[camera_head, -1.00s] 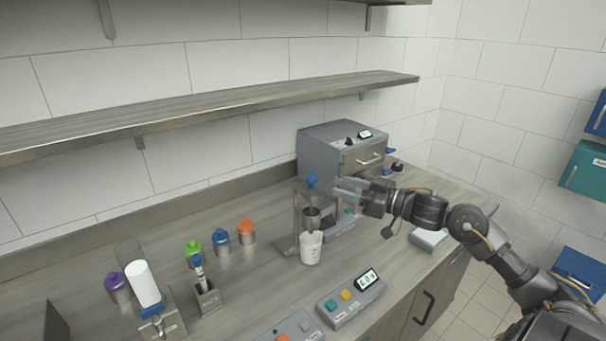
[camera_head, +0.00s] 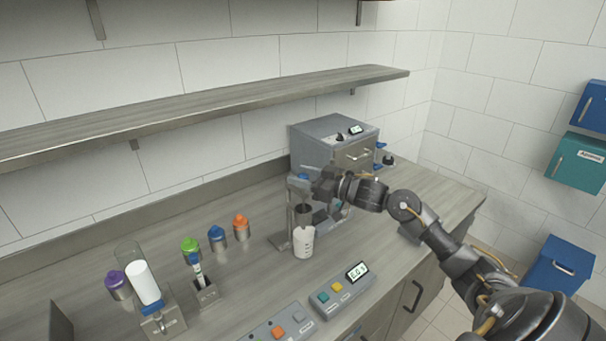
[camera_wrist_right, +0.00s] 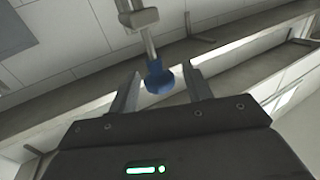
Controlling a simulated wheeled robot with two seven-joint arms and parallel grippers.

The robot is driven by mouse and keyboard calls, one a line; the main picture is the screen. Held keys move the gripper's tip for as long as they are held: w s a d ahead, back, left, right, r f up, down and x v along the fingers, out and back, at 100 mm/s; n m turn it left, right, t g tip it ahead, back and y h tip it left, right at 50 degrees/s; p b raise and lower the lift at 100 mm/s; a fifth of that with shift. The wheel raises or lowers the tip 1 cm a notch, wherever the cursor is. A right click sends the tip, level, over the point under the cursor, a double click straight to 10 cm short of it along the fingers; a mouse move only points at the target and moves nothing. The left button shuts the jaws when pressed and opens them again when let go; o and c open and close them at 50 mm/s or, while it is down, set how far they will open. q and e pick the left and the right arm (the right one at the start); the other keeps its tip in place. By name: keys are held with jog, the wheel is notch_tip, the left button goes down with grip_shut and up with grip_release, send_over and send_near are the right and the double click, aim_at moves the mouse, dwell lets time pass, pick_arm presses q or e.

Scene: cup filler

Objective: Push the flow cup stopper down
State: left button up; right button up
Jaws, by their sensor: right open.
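The flow cup stopper, a blue knob (camera_wrist_right: 158,80) on a metal rod, lies between the fingers of my right gripper (camera_wrist_right: 163,86) in the right wrist view, with a gap on each side. In the head view my right gripper (camera_head: 301,181) is at the top of the cup stand, open, largely covering the blue knob. The dark metal flow cup (camera_head: 303,214) hangs in its stand below the gripper. A white beaker (camera_head: 304,243) stands directly beneath it. My left gripper is not in view.
A grey oven-like machine (camera_head: 325,145) stands just behind my right gripper. Green (camera_head: 190,246), blue (camera_head: 217,236) and orange (camera_head: 241,226) capped pots stand to the left. A box with a lit display (camera_head: 340,290) is in front. A shelf (camera_head: 200,108) runs along the wall.

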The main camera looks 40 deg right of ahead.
jog(key=shift+c, duration=0.4)
grip_shut()
jog(key=shift+f+b, duration=0.65)
jog(key=shift+f, duration=0.95)
jog(key=shift+o, duration=0.4)
grip_release()
jog(key=shift+s, duration=0.1)
